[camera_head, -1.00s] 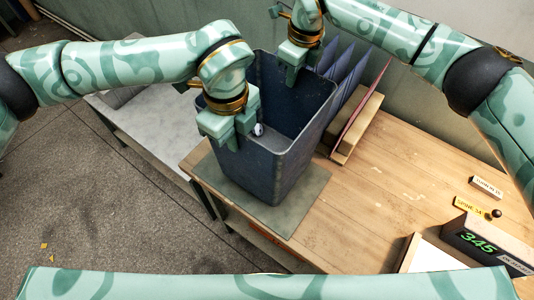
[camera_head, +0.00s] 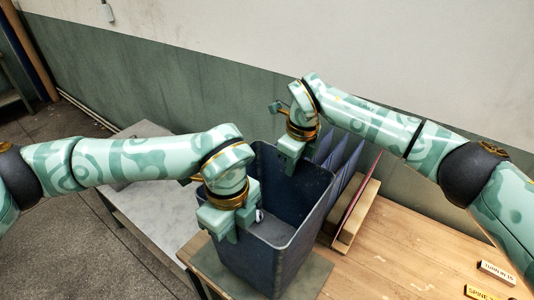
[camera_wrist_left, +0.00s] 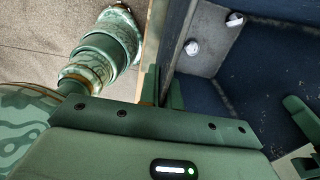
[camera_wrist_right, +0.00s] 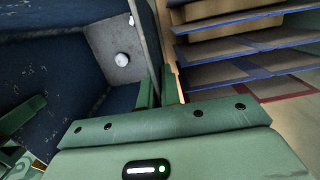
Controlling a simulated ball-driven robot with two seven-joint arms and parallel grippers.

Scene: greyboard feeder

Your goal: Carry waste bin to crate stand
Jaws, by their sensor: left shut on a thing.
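The waste bin (camera_head: 295,230) is a tall, dark blue, open box, upright over a grey-green mat (camera_head: 318,272) on the wooden table. Its base is mostly hidden or out of view. Small whitish round things (camera_wrist_left: 192,48) lie at its bottom. My left gripper (camera_head: 232,228) is shut on the bin's near-left rim; the wall runs between its fingers in the left wrist view (camera_wrist_left: 162,88). My right gripper (camera_head: 290,165) is at the far rim. In the right wrist view (camera_wrist_right: 160,88) its fingers sit close on both sides of the wall. No crate is visible; which piece is the crate stand I cannot tell.
A low grey-topped table (camera_head: 150,205) stands left of the wooden table (camera_head: 375,265). A wooden rack (camera_head: 358,215) with blue and red upright boards (camera_head: 345,175) stands close to the bin's right. A green-and-white wall (camera_head: 200,85) runs behind. Open floor (camera_head: 60,240) lies at the left.

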